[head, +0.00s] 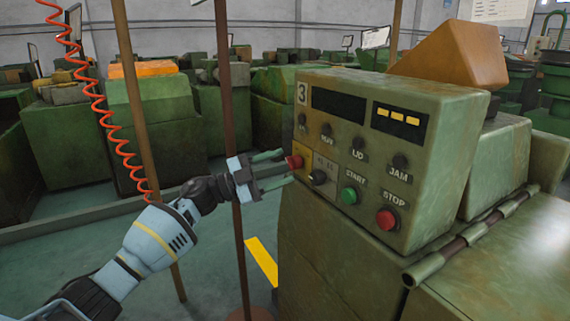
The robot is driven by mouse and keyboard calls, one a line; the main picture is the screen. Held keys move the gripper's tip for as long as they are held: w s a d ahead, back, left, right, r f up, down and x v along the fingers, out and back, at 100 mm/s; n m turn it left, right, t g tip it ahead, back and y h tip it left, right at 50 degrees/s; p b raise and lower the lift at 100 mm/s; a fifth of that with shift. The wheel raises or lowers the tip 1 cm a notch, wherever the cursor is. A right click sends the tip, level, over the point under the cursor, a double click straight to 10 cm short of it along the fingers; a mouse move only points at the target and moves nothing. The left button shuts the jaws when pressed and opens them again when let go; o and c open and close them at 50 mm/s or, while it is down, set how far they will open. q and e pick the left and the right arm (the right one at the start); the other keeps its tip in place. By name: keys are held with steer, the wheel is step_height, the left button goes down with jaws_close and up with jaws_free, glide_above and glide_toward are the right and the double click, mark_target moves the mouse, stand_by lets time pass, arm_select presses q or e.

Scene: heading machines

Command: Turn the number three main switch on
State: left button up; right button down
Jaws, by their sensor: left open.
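The number three machine's control panel (345,150) stands right of centre in the head view, with a "3" plate at its upper left. My right gripper is out of view.
The panel also holds a green START button (348,195), a red STOP button (387,219) and several small black knobs. A brown pole (229,120) stands behind my left wrist. A red coiled hose (100,100) hangs at left. Open floor lies left of the machine.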

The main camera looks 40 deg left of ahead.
mark_target(295, 162)
arm_select(q)
steer(key=shift+x, duration=1.1)
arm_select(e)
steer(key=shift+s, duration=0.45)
arm_select(q)
steer(key=c, duration=1)
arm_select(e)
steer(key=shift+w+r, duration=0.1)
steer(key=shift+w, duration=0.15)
